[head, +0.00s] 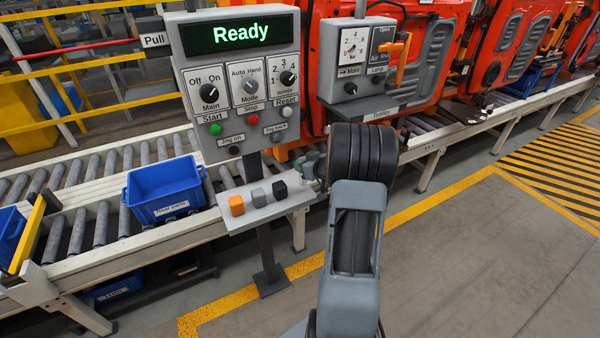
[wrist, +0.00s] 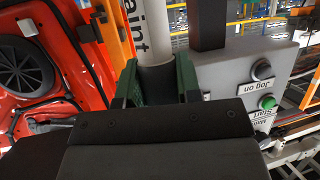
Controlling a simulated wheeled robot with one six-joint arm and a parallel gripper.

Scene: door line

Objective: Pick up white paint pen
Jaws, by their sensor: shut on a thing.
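The white paint pen (wrist: 143,40) is a white cylinder with "aint" readable on its side in the wrist view. It stands up between the two dark green fingers of my gripper (wrist: 157,80), which are shut on it. In the head view my gripper (head: 312,168) is beside the right end of the control panel's small shelf, largely hidden behind my arm. I cannot make out the pen in the head view.
The control panel (head: 240,88) reads "Ready". A blue bin (head: 165,190) sits on the roller conveyor (head: 75,232). Orange doors (head: 310,60) stand behind. Floor at right is clear.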

